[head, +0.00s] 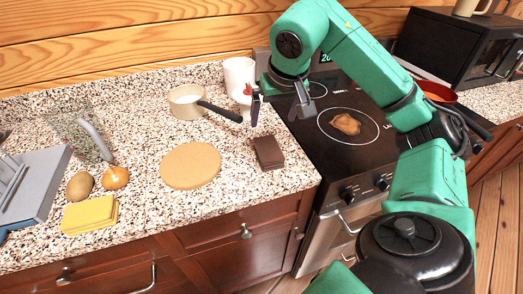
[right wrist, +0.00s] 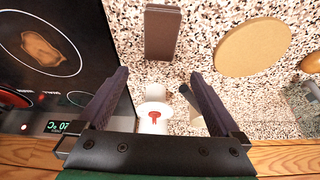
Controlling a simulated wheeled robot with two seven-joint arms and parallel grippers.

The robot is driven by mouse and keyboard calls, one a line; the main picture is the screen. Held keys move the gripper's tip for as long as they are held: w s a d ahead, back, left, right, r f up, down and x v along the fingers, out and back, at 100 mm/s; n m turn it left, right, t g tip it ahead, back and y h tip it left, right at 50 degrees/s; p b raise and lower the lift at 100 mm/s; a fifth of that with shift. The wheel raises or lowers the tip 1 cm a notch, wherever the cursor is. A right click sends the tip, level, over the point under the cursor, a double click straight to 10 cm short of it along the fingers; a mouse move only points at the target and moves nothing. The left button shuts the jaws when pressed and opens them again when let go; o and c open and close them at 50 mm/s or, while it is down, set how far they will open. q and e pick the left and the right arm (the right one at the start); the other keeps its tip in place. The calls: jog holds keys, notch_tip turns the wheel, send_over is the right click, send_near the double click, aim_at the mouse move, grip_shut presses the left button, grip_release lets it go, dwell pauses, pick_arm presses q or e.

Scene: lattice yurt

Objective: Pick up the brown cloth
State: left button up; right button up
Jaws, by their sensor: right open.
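The brown cloth (head: 268,152) is a dark brown folded rectangle lying flat on the speckled counter, just left of the stove. In the right wrist view the cloth (right wrist: 162,32) is at the top, beyond my fingertips. My right gripper (head: 279,106) is open and empty. It hangs above the counter behind the cloth, near the white mug, and does not touch the cloth. The right wrist view shows its two fingers (right wrist: 158,76) spread wide with nothing between the tips. My left gripper is not in view.
A round tan board (head: 190,165) lies left of the cloth. Behind stand a saucepan (head: 186,103) with a dark handle and a white canister (head: 238,74). The black stove (head: 320,150) is at right with a brown item (head: 345,124) on it. A folded yellow cloth (head: 90,214) lies left.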

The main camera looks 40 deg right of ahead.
send_near(267, 144)
jog(key=shift+x, duration=1.05)
jog(key=p+x, duration=0.1)
jog(key=x, duration=0.7)
jog(key=shift+w+d+f, duration=0.1)
jog(key=shift+w, duration=0.05)
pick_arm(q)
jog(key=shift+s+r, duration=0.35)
pick_arm(e)
jog(key=c, duration=1.2)
